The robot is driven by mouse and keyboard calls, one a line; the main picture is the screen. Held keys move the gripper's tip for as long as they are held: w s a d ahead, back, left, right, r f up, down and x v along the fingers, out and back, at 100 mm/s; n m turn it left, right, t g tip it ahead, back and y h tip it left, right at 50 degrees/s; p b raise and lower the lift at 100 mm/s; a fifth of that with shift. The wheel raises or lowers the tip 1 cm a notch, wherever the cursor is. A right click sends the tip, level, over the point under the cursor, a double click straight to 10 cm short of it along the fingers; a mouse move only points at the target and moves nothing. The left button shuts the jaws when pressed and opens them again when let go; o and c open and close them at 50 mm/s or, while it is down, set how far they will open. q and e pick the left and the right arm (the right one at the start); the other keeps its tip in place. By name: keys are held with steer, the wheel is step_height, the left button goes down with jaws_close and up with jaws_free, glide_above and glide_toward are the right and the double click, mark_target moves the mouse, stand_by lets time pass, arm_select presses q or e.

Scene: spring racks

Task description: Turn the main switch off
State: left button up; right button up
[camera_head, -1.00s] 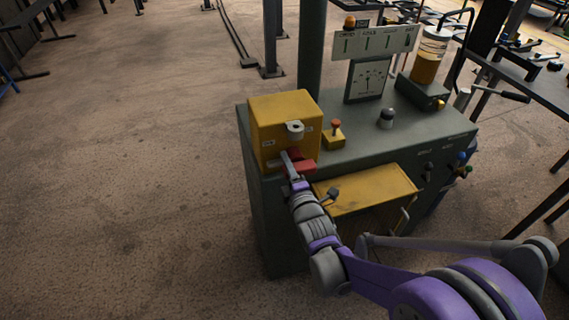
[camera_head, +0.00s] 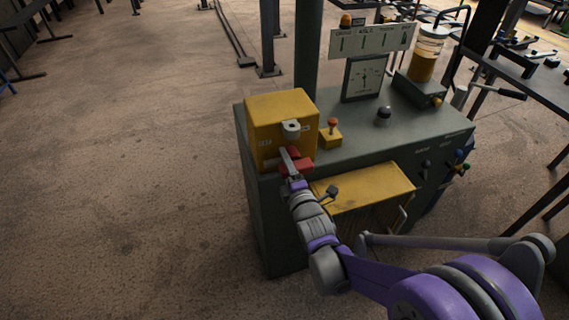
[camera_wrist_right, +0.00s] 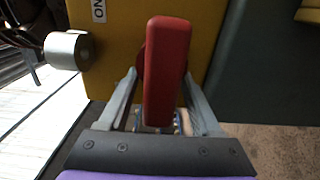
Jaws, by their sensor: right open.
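The main switch is a yellow box (camera_head: 268,128) on the left end of the green machine cabinet. Its red handle (camera_head: 300,168) is on the front face. In the right wrist view the red handle (camera_wrist_right: 166,75) runs lengthwise between my two grey fingers, in front of the yellow face. An "ON" label (camera_wrist_right: 99,10) shows at the upper left there. My right gripper (camera_wrist_right: 160,102) is open around the handle, with gaps visible on both sides. In the head view the same gripper (camera_head: 291,163) partly covers the handle. My left gripper is out of view.
A grey round lock-like part (camera_head: 291,129) protrudes from the box above the handle. A small yellow box with an orange knob (camera_head: 331,132) stands to the right. A yellow tray-like cover (camera_head: 370,188) juts out nearby.

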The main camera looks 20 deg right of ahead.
steer(key=shift+a, duration=0.1)
steer(key=shift+s, duration=0.25)
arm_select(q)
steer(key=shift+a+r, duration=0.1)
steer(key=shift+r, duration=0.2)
arm_select(e)
steer(key=s, duration=1)
steer(key=shift+s+d, duration=0.2)
steer(key=shift+d, duration=0.1)
steer(key=s+f+m+g, duration=0.5)
steer(key=s+m+g, duration=0.2)
steer(key=s+m, duration=0.25)
steer(key=s+f+m+g, duration=0.4)
steer(key=s+m+g, duration=0.2)
steer(key=s+m, duration=0.35)
arm_select(q)
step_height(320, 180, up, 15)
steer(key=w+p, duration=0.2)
steer(key=p, duration=1.2)
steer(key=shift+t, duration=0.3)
arm_select(e)
step_height(320, 180, up, 15)
steer(key=shift+w+d+h, duration=0.3)
steer(key=shift+d, duration=0.05)
